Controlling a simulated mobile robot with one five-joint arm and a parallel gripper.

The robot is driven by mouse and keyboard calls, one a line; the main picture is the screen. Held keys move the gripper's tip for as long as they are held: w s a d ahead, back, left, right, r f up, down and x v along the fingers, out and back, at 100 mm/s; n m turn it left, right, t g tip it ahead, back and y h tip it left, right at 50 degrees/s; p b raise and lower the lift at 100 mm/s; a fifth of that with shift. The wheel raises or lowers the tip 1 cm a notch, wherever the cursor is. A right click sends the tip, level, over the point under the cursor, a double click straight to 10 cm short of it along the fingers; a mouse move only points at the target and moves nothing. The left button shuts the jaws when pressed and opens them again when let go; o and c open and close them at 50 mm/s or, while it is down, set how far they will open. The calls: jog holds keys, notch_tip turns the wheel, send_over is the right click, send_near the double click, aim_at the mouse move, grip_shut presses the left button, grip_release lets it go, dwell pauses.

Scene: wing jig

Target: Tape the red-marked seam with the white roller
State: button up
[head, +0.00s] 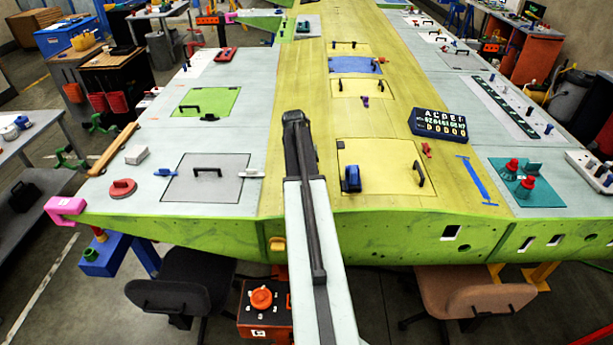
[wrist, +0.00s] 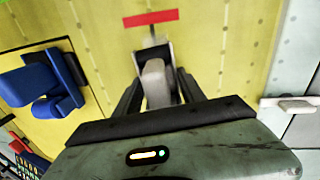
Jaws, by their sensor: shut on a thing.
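My gripper (wrist: 157,98) is shut on a pale grey-white handled tool, which looks like the white roller (wrist: 155,80), in the wrist view. The roller's far end points at a red strip (wrist: 150,18) on the yellow-green skin. A thin dark line runs from the strip towards the roller. I cannot tell whether the roller touches the surface. In the head view my own arm hides the gripper, the roller and the red strip.
A blue dispenser-like tool (head: 351,178) stands on the yellow panel (head: 378,160), right of my arm; it also shows in the wrist view (wrist: 45,85). A white fitting (head: 250,174) lies by the grey panel (head: 207,187). A dark lettered board (head: 439,124) stands farther right.

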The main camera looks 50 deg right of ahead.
jog(key=shift+s+a, duration=1)
jog(key=shift+a, duration=0.25)
jog(key=shift+s+a, duration=1)
jog(key=shift+a, duration=0.2)
jog(key=shift+r, duration=0.1)
jog(key=shift+w+r+p, duration=0.15)
jog(key=shift+r+p, duration=0.2)
jog(key=shift+p, duration=0.1)
jog(key=r+p, duration=0.5)
jog(key=shift+w+a, duration=0.25)
jog(key=shift+w, duration=0.05)
jog(key=r+p, duration=0.3)
jog(key=shift+w+a, duration=0.15)
jog(key=shift+w, duration=0.05)
